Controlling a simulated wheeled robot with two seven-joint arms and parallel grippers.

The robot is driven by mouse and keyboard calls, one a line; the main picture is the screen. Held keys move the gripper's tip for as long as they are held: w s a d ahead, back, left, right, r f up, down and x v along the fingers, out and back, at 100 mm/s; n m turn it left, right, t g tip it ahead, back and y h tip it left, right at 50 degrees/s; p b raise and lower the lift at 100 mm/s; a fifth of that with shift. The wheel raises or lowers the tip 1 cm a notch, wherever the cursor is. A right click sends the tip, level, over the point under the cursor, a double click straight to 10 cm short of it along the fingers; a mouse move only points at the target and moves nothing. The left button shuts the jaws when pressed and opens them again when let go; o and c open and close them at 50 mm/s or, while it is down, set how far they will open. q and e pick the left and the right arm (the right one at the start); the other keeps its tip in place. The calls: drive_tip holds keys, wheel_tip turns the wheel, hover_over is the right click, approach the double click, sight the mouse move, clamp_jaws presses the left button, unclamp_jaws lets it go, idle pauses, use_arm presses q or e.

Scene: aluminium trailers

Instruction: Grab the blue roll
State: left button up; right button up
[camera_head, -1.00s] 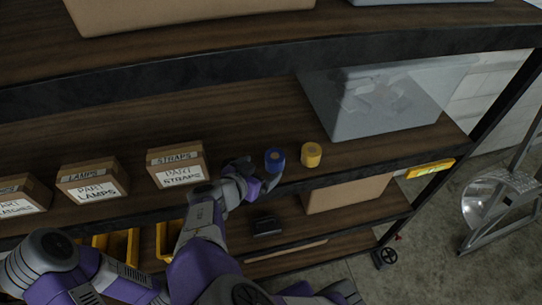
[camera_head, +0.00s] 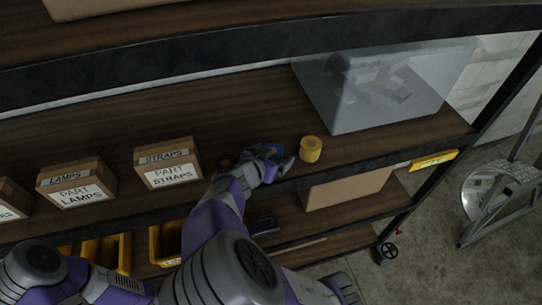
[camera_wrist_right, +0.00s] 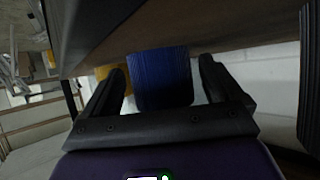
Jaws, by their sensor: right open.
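The blue roll (camera_head: 276,149) stands on the middle shelf, mostly hidden behind my right gripper (camera_head: 277,160) in the head view. In the right wrist view the blue roll (camera_wrist_right: 162,78) sits between the two dark fingers of my open right gripper (camera_wrist_right: 165,88). A gap shows between the roll and the finger on the right; whether either finger touches it I cannot tell. My left gripper is not in view.
A yellow roll (camera_head: 310,149) stands close to the right of the blue one. A clear grey bin (camera_head: 385,95) is behind it. Cardboard boxes labelled straps (camera_head: 167,165) and lamps (camera_head: 76,183) stand to the left. The shelf's dark front edge (camera_head: 390,158) runs below.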

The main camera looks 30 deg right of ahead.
drive_tip(key=shift+w, duration=0.1)
drive_tip(key=c, duration=1.1)
